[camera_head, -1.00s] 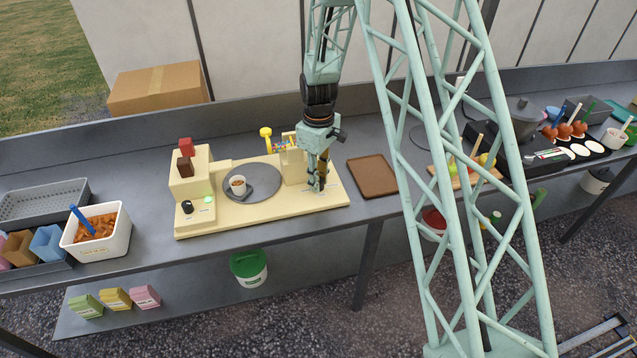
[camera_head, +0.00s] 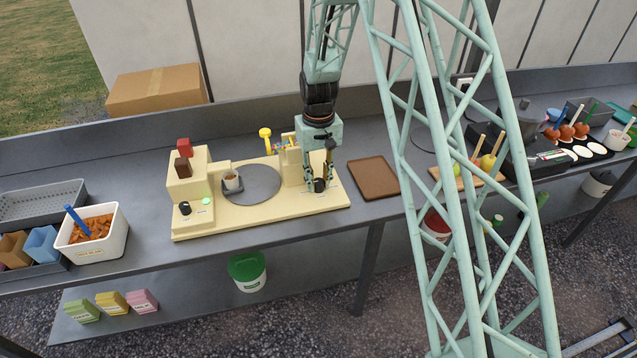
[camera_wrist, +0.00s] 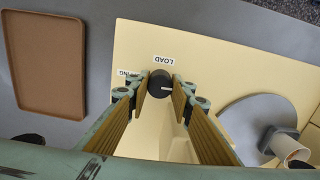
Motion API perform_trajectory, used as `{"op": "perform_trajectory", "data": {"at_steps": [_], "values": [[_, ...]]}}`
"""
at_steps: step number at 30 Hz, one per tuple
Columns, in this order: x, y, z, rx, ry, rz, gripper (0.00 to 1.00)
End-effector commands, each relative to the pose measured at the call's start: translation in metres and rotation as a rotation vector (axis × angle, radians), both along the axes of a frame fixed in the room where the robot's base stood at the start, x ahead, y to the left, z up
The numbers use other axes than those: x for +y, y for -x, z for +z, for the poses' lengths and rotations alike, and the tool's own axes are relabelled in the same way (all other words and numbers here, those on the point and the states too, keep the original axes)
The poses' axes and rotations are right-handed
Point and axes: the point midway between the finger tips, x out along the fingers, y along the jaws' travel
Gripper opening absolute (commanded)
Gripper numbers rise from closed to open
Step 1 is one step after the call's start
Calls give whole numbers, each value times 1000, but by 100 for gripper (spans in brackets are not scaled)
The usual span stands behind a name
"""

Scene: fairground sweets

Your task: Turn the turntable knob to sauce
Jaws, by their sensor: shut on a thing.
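The turntable knob (camera_head: 319,186) is a small black dial at the right front of the cream machine base (camera_head: 250,217).
A cream dispenser with a red top (camera_head: 184,144) stands left of the turntable, with a second black knob (camera_head: 185,208) and a lit green button (camera_head: 205,201). A brown tray (camera_head: 373,178) lies right of the base. A yellow-topped post (camera_head: 265,133) stands behind.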

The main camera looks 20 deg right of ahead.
Motion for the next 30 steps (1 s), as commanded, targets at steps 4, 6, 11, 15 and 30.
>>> {"op": "perform_trajectory", "data": {"at_steps": [4,6,11,15,30], "values": [[0,0,0,-1,0,-37,10],[0,-1,0,-1,0,-46,10],[0,0,0,-1,0,-54,10],[0,0,0,-1,0,-54,10],[0,0,0,0,0,-53,35]]}}
